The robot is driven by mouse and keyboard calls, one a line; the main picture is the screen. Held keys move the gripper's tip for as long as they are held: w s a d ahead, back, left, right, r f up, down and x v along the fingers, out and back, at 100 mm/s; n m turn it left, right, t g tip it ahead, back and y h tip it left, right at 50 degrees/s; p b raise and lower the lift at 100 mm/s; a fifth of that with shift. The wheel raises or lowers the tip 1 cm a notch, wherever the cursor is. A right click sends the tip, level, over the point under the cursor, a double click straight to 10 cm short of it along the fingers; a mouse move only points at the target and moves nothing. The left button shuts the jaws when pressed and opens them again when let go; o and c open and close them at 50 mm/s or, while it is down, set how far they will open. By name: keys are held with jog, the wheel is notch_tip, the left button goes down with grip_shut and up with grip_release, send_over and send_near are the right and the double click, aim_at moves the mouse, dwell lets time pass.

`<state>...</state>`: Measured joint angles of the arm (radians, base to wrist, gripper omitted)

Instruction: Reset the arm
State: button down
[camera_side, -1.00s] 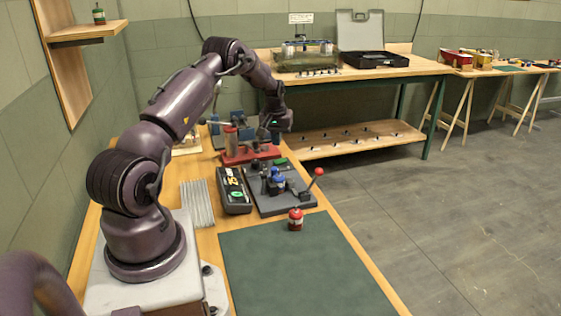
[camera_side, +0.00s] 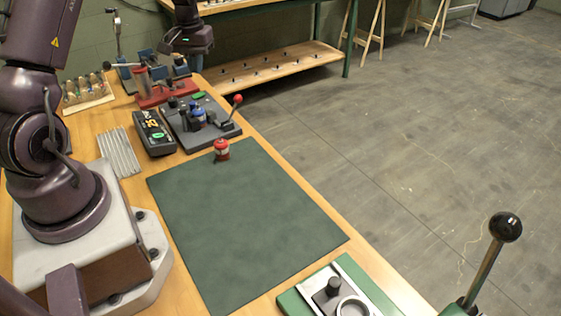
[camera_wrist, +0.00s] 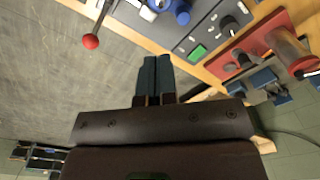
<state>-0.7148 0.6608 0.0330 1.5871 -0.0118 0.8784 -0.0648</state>
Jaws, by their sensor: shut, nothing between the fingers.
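My gripper (camera_wrist: 157,62) shows in the wrist view with its two dark blue-grey fingers together and nothing between them. In the side view my dark purple arm reaches from its base at the left to the back of the bench, and its upper part is cut off by the top edge. The hand hangs in the air near the red fixture, above the bench's far end. The fingers cannot be made out in the side view.
On the bench stand a grey lever device (camera_side: 202,122), a black meter (camera_side: 153,133), a red fixture (camera_side: 166,92) and a small red canister (camera_side: 221,150). A green mat (camera_side: 245,220) lies clear. A green lever press (camera_side: 340,290) stands at the front.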

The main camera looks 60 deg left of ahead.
jog(key=s+d+r+m+t, duration=0.1)
jog(key=s+d+r+m, duration=0.1)
jog(key=d+r, duration=0.45)
jog(key=s+d+r+m, duration=0.2)
jog(key=d+r, duration=0.2)
jog(key=d, duration=0.5)
jog(key=s+d+r+m+t, duration=0.2)
jog(key=s+d+r, duration=0.1)
jog(key=s+d, duration=0.2)
jog(key=s+d+r+m+t, duration=0.2)
jog(key=s+d+r+m, duration=0.1)
jog(key=d, duration=0.7)
jog(key=shift+s+d+r+t, duration=0.3)
jog(key=shift+s+r, duration=0.35)
jog(key=shift+s, duration=0.45)
